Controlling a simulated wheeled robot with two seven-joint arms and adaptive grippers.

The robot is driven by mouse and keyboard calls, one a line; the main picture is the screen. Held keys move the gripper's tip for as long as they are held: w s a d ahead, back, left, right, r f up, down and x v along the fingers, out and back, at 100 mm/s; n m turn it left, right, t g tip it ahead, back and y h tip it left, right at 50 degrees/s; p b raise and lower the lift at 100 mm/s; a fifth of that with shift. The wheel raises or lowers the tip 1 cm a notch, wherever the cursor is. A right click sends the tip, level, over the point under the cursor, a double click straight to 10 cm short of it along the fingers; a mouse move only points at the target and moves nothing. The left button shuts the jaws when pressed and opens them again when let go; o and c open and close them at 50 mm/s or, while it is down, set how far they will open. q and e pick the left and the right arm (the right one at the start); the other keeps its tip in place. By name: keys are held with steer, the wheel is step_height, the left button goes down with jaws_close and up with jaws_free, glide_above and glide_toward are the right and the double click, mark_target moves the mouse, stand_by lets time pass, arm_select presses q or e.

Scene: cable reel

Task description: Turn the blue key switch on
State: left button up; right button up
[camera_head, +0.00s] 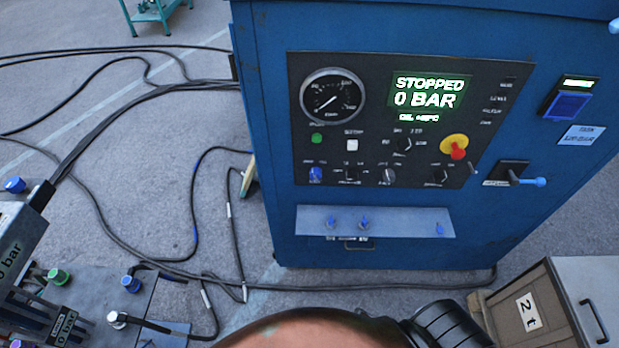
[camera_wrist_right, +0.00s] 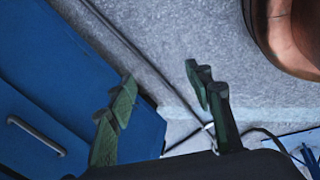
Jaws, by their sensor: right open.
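The blue key switch (camera_head: 316,175) sits at the lower left of the black control panel (camera_head: 460,90) on the blue cabinet (camera_head: 270,120), in the head view. Its exact turn position is too small to tell. The display (camera_head: 428,91) reads STOPPED and 0 BAR. My right gripper (camera_wrist_right: 163,85) shows in the right wrist view with its green fingers apart and nothing between them. Its fingers point over the grey floor beside a blue surface with a grey handle (camera_wrist_right: 36,135). Neither gripper shows in the head view.
A red and yellow emergency stop knob (camera_head: 455,146) and several other knobs share the panel. A grey shelf strip (camera_head: 400,221) lies below it. Cables (camera_head: 150,262) run across the floor at left. A wooden crate (camera_head: 530,310) marked 2t stands at lower right.

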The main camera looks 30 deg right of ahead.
mark_target(316, 178)
steer(key=w+d+r+n+t+h+p, duration=0.1)
steer(key=w+d+r+n+t+h, duration=0.1)
steer(key=w+r, duration=0.8)
steer(key=w+d+r+n+t+h, duration=0.1)
steer(key=w+d+r+n+h, duration=0.2)
steer(key=r, duration=1.3)
steer(key=w+d+r+n+t+h+p, duration=0.1)
steer(key=w+d+r+n+t, duration=0.1)
steer(key=w+r, duration=0.85)
steer(key=w+a+r+n+t+h, duration=0.1)
steer(key=w+a+r+n+t, duration=0.3)
steer(key=r+n, duration=0.35)
steer(key=w+a+r+n+t+h, duration=0.1)
steer(key=w+a+r+n+t, duration=0.35)
steer(key=r, duration=0.45)
steer(key=w+d, duration=0.1)
steer(key=w, duration=0.1)
steer(key=w+d+n+g, duration=0.1)
steer(key=w, duration=0.1)
steer(key=w+d+n+p, duration=0.1)
steer(key=w, duration=0.1)
steer(key=shift+w+d+r, duration=0.25)
steer(key=shift+d, duration=0.1)
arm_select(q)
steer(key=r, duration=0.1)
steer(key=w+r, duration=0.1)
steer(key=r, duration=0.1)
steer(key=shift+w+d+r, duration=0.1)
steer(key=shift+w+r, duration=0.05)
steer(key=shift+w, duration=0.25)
